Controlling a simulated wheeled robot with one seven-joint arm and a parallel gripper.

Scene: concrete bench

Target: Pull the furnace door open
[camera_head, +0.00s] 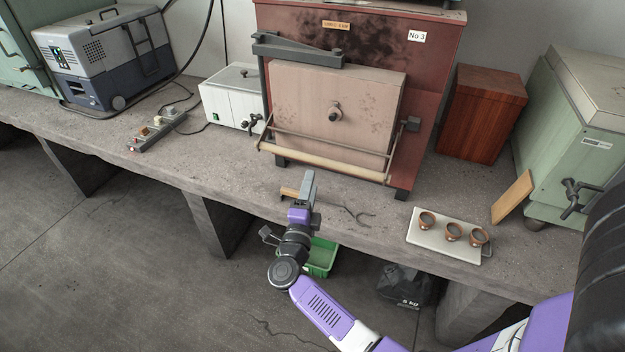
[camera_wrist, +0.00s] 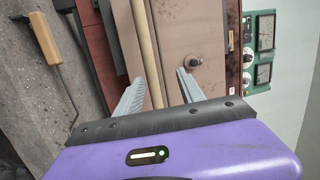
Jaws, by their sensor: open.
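The furnace (camera_head: 372,40) is a rusty red-brown box marked "No 3" on the bench. Its thick beige door (camera_head: 365,105) stands upright against the front and looks closed, with a round knob at its middle. A pale handle bar (camera_head: 320,162) runs across the door's lower front on side rods. My gripper (camera_head: 308,180) is in front of and below the bar, fingers pointing toward the furnace. In the wrist view, my gripper (camera_wrist: 157,88) is open and empty. The handle bar (camera_wrist: 148,50) appears between its fingers; I cannot tell its exact distance.
A wooden-handled tong (camera_head: 345,206) lies on the bench under the door. A white tray (camera_head: 425,240) with three small cups stands to the right, near a leaning wooden board (camera_head: 512,197). A white box (camera_head: 226,100) stands left of the furnace; a red-brown block (camera_head: 478,115) stands right.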

